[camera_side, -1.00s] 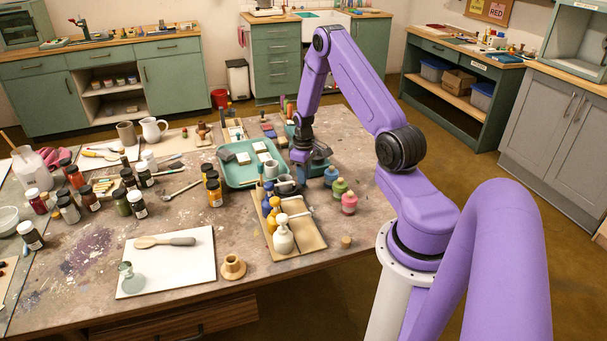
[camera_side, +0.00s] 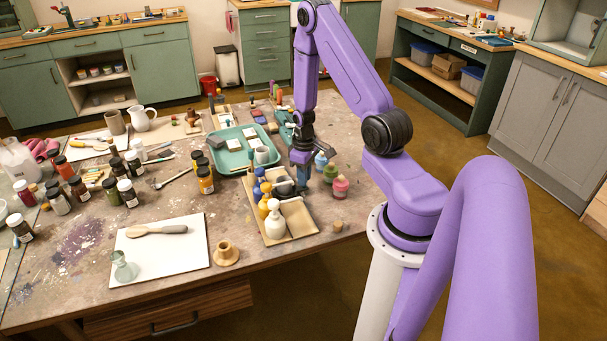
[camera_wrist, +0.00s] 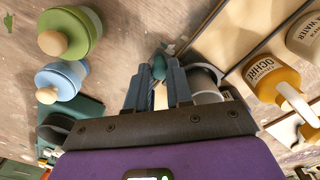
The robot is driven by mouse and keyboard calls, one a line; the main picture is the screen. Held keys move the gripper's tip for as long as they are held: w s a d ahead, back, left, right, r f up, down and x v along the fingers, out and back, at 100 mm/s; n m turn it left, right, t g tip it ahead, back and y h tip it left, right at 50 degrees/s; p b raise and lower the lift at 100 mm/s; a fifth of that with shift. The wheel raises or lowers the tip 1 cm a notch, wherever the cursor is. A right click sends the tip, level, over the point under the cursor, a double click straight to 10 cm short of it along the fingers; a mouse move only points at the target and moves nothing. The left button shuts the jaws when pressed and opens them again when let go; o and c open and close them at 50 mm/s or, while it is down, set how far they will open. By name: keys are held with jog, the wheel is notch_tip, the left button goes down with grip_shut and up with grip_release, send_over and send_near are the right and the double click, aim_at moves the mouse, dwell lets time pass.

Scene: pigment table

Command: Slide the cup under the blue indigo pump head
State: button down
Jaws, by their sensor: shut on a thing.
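The dark grey cup (camera_side: 284,188) is at the back right of the pump board (camera_side: 301,222), beside the pumps. Part of its rounded side shows in the wrist view (camera_wrist: 206,84), right of my fingers. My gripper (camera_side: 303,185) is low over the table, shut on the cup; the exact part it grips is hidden. The blue indigo pump (camera_side: 258,188) stands left of the cup, behind the ochre pump (camera_side: 265,206) and the white pump (camera_side: 275,220). I cannot make out the blue pump in the wrist view, where the ochre bottle (camera_wrist: 268,75) stands at right.
A green bottle (camera_side: 330,174), a pink bottle (camera_side: 340,188) and a light blue bottle (camera_wrist: 62,82) stand close right of my gripper. A teal tray (camera_side: 228,160) with a white cup lies behind the pumps. The table right of the board's front is mostly clear.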

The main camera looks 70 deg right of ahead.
jog(key=c, duration=1)
grip_release()
notch_tip(320, 180, up, 17)
jog(key=shift+r, duration=0.2)
